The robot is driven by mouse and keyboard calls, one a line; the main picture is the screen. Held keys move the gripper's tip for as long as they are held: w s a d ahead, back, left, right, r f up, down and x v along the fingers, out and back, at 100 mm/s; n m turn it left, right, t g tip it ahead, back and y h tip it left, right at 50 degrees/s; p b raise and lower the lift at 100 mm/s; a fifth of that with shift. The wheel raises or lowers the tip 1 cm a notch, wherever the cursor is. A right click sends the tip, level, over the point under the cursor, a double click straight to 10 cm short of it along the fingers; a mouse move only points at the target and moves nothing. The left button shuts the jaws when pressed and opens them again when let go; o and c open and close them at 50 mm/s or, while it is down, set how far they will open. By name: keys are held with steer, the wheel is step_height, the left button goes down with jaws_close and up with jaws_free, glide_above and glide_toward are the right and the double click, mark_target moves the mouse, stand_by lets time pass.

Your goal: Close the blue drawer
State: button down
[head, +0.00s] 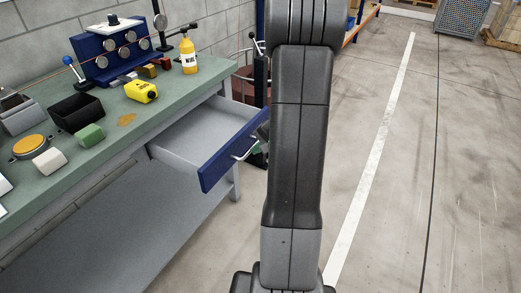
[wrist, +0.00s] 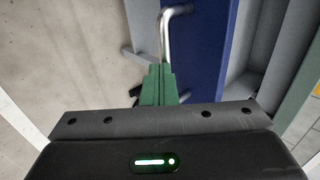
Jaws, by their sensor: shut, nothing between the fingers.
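The blue drawer (head: 222,162) is pulled out from under the green-topped workbench, and its grey inside is empty where it shows. A silver bar handle (head: 243,149) is on its blue front. In the wrist view the blue front (wrist: 200,45) stands upright in the picture, with the handle (wrist: 165,28) on its left side. My gripper (wrist: 158,72) is shut and empty, its green fingers next to the near end of the handle. I cannot tell whether they touch. In the head view my arm hides most of my gripper and the drawer's right end.
The workbench top (head: 150,108) holds a yellow bottle (head: 189,55), a yellow container (head: 141,91), a black bin (head: 77,111) and a green block (head: 90,135). A bench leg (head: 234,185) stands below the drawer. The floor (head: 450,170) at the right is clear.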

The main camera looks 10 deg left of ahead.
steer(key=p, duration=0.2)
glide_above(212, 140)
steer(key=w+a, duration=0.1)
steer(key=a, duration=0.3)
steer(key=shift+w+a, duration=0.1)
steer(key=shift+a, duration=0.05)
steer(key=shift+d, duration=0.45)
steer(key=d, duration=0.1)
steer(key=s+d+r, duration=0.1)
steer(key=d, duration=0.1)
steer(key=shift+s+d+r+b, duration=0.15)
steer(key=shift+s+r+b, duration=0.1)
steer(key=shift+b, duration=0.15)
steer(key=v, duration=0.9)
